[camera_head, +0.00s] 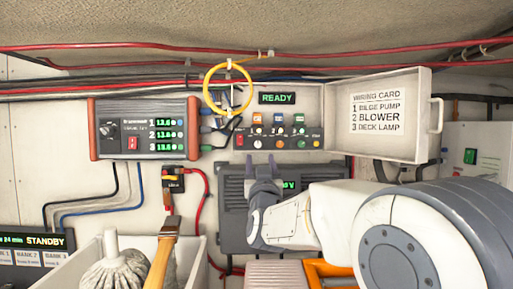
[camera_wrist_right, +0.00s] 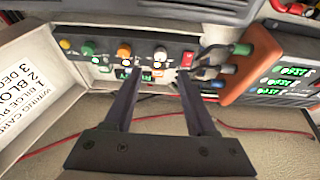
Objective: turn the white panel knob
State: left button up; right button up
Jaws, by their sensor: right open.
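The white panel knob (camera_head: 257,144) is at the lower left of the open control panel (camera_head: 281,171), just right of a red switch (camera_head: 239,140). In the right wrist view the white knob (camera_wrist_right: 160,53) shows between an orange knob (camera_wrist_right: 124,52) and the red switch (camera_wrist_right: 187,60). My right gripper (camera_head: 264,164) is open and empty, just below the knob row in the head view. In the wrist view its fingertips (camera_wrist_right: 159,76) straddle the white knob's line, with the knob showing beyond them. Contact cannot be told. My left gripper is not in view.
The panel's open lid with a wiring card (camera_head: 378,115) stands to the right. An orange-edged meter box (camera_head: 143,129) is at left. A yellow ring (camera_head: 208,88) and dark cables hang by the panel's upper left. A bin (camera_head: 190,262) holds a rope ball and a wooden-handled tool below left.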

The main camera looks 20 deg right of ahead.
aim_at(258, 144)
jog(key=p+x, duration=0.3)
jog(key=x, duration=0.3)
jog(key=shift+w+d+r, duration=0.1)
jog(key=shift+w+r, duration=0.05)
jog(key=shift+r, duration=0.05)
jog(key=shift+w+d+r+p, duration=0.1)
jog(key=shift+w+d+p, duration=0.05)
jog(key=shift+w+p, duration=0.45)
jog(key=shift+w, duration=0.1)
grip_shut()
